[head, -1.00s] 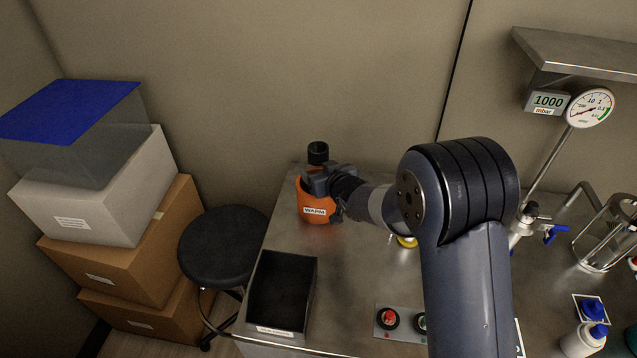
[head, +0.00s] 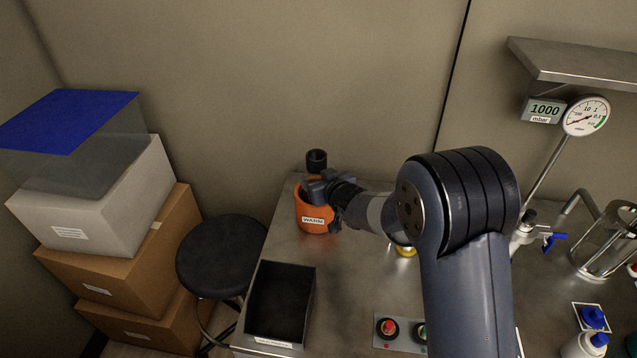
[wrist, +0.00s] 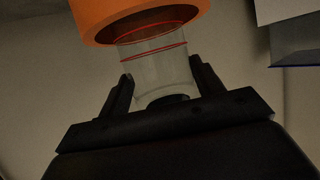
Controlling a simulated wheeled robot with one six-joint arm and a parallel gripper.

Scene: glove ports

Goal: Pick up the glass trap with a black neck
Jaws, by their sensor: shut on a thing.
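The glass trap's black neck (head: 316,160) stands upright above an orange container (head: 314,222) labelled WARM at the bench's back left. My gripper (head: 318,188) reaches in from the right, just below the neck, and hides the glass there. In the wrist view my gripper (wrist: 163,80) has a finger on each side of the clear glass trap (wrist: 160,62), which has red lines around it, and is shut on it. The far end of the glass passes into the mouth of the orange container (wrist: 140,18), so its lower part is hidden.
A black open tray (head: 280,303) lies in front of the container. A panel with a red button (head: 388,327) is at the front. A valve with a blue handle (head: 553,241) and glassware are right. A stool (head: 221,255) and stacked boxes (head: 90,215) stand left.

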